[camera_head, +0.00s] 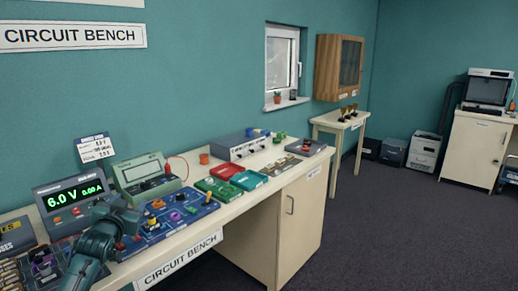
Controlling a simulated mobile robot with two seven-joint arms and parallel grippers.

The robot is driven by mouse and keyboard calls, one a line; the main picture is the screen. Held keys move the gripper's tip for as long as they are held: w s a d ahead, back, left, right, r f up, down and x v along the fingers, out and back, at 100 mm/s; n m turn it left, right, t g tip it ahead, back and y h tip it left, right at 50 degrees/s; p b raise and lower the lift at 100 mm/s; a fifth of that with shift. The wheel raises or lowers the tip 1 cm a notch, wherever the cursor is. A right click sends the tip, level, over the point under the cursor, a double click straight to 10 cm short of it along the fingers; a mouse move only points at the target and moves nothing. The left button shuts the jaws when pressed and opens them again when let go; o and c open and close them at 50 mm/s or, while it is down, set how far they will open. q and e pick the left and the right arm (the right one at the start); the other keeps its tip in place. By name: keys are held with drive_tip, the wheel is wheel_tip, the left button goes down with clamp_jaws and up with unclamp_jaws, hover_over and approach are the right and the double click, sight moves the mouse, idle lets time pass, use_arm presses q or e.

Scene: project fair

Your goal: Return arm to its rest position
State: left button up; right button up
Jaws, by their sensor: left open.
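My left arm (88,258) reaches up from the bottom left over the front of the long bench (213,219). Its gripper (128,221) is at the left end of a blue circuit board (185,208), in front of the power supply. It is open, and I see nothing held in it. The fingers are small and dark, so whether they touch the board cannot be told. My right gripper is out of view.
A power supply (70,195) reading 6.0 V and a green meter (147,178) stand behind the arm. Green and red trays (226,170) and a grey box (240,146) lie farther right. Dark open floor (380,230) lies right of the bench.

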use_arm(q)
drive_tip(key=s+d+f+m+g+h, duration=0.1)
drive_tip(key=s+d+f+g+h, duration=0.1)
drive_tip(key=s+d+f, duration=0.65)
drive_tip(key=s+d+f+m+g+h, duration=0.15)
drive_tip(key=s+d+f, duration=0.35)
drive_tip(key=s+f, duration=0.65)
drive_tip(key=s+d+f+n+g+h, duration=0.1)
drive_tip(key=s+d, duration=0.3)
drive_tip(key=s, duration=0.5)
drive_tip(key=s+d+f+n+g, duration=0.1)
drive_tip(key=s+d+f+g, duration=0.1)
drive_tip(key=s, duration=0.8)
wheel_tip(320, 180, down, 3)
drive_tip(key=shift+s+d+r+h, duration=0.2)
drive_tip(key=shift+d+h, duration=0.15)
drive_tip(key=shift+d, duration=0.5)
